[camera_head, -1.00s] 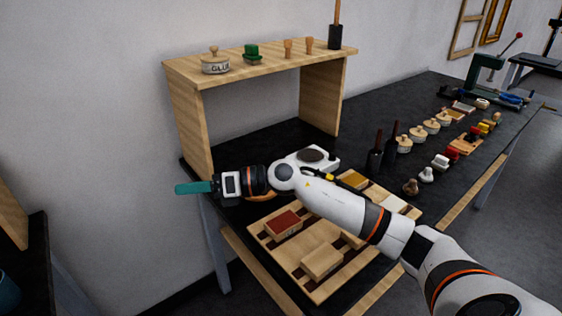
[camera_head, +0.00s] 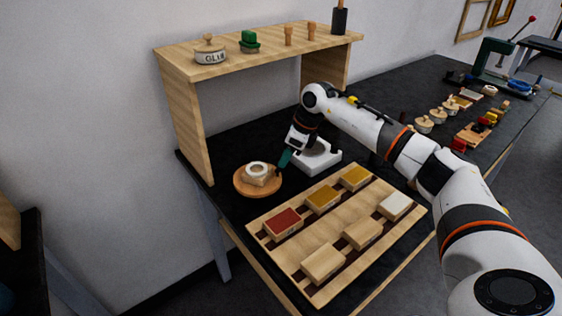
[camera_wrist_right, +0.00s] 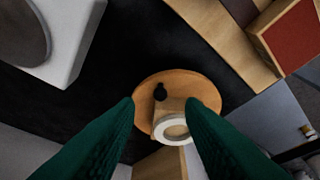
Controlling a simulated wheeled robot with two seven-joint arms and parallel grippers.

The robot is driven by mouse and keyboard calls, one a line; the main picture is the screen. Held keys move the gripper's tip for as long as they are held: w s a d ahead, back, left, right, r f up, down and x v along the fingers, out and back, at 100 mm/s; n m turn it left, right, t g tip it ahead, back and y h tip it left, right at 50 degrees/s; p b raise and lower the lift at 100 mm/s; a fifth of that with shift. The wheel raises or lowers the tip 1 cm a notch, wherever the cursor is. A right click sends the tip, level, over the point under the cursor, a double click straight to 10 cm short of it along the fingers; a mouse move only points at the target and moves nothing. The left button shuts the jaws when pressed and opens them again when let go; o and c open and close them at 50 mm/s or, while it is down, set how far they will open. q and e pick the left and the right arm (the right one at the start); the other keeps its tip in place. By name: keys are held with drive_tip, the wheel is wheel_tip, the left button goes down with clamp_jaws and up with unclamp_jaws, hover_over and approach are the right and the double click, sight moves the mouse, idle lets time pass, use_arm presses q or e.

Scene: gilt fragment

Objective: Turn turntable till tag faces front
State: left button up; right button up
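The turntable is a round orange-brown wooden disc (camera_head: 241,187) on the dark bench near the shelf; it also shows in the right wrist view (camera_wrist_right: 204,87). A small wooden block (camera_head: 259,180) with a white ring (camera_head: 257,169) sits on it. In the wrist view the ring (camera_wrist_right: 171,130) is on the block's face, and a small black peg (camera_wrist_right: 160,92) stands near it on the disc. I cannot make out a tag for certain. My right gripper (camera_head: 285,158) is just right of the disc, its green fingers apart, with nothing clearly held between them (camera_wrist_right: 160,103). My left gripper is not in view.
A wooden tray (camera_head: 338,229) with coloured blocks lies in front. The shelf's left side panel (camera_head: 186,120) rises behind the turntable.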

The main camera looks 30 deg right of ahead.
drive_tip(key=shift+x, duration=2.1)
drive_tip(key=shift+c, duration=0.6)
clamp_jaws()
